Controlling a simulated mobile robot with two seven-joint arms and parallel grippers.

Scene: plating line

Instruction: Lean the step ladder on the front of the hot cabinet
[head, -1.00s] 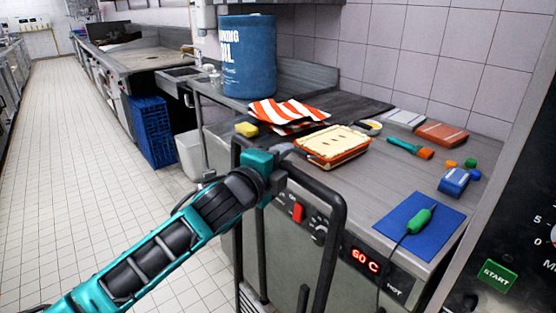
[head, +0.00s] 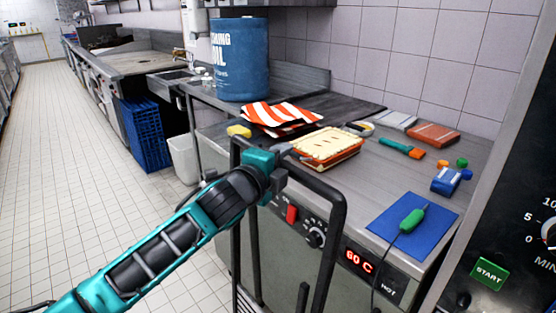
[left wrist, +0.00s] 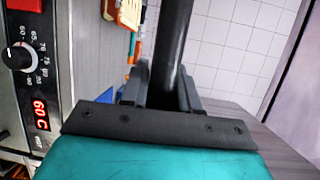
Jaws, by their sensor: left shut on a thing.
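The step ladder's dark tubular frame (head: 331,243) stands in front of the hot cabinet (head: 285,262). My left gripper (head: 283,164) is shut on the ladder's top rail. In the left wrist view the dark rail (left wrist: 172,45) runs between the fingers of the gripper (left wrist: 160,92). The cabinet front carries a red switch, a knob and a red display reading 60 C (head: 359,259). I cannot tell whether the ladder touches the cabinet. The ladder's lower part and feet are out of view. My right gripper is not in view.
A blue crate (head: 146,133) and white bin (head: 184,158) stand left. The tiled floor at left is clear.

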